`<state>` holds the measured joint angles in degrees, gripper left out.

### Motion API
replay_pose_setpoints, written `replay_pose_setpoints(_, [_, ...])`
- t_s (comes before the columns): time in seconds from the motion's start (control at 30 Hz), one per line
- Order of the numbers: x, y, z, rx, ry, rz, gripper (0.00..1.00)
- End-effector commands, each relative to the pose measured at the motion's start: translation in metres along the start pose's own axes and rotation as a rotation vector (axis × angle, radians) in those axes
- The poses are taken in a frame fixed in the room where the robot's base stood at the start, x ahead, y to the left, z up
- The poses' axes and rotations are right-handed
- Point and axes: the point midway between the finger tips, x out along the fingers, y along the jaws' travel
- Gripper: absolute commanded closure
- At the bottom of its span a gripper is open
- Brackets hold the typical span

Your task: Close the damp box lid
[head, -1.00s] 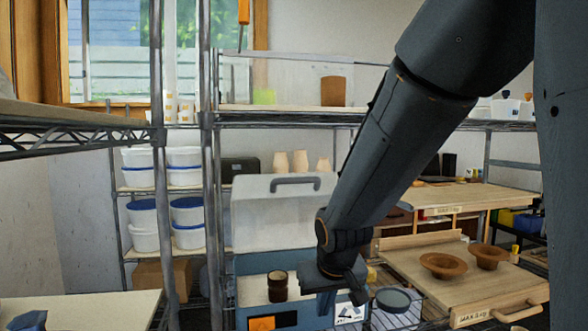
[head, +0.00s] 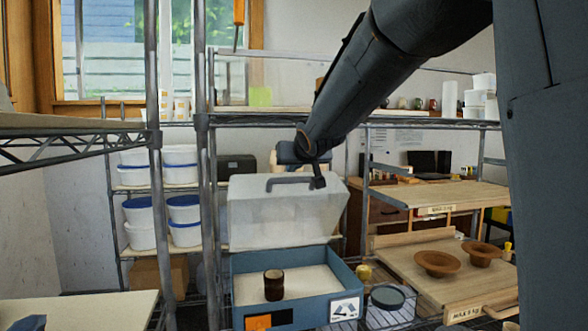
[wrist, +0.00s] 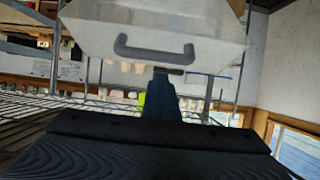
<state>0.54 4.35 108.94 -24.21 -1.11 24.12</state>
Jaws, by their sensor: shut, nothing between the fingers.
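The damp box (head: 340,279) is a blue tray-like box on a wire shelf, with a pale floor inside. Its translucent white lid (head: 285,217) stands raised and open at the back, with a grey handle along its upper edge. A small dark brown cup (head: 273,285) stands inside the box. My gripper (head: 318,182) is shut and empty at the upper right part of the lid, close to the right end of the handle. I cannot tell if it touches the lid. The lid also shows in the wrist view (wrist: 150,22), with its handle (wrist: 153,52) ahead of my fingers.
Two brown bowls (head: 437,264) sit on a wooden board (head: 455,290) to the right. A round dark-lidded container (head: 388,297) and a small yellowish jar (head: 364,273) stand right of the box. Metal shelf posts (head: 205,200) rise at the left. White tubs are on shelves behind.

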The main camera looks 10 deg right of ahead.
Motion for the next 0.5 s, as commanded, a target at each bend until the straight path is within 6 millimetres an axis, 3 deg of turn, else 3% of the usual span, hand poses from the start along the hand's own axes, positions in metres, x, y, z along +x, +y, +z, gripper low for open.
replay_pose_setpoints(0.2, [0.038, 0.0, 0.002, -0.001, -0.001, 0.0, 1.0])
replay_pose_setpoints(0.5, [0.058, 0.0, 0.001, 0.0, -0.001, 0.0, 1.0])
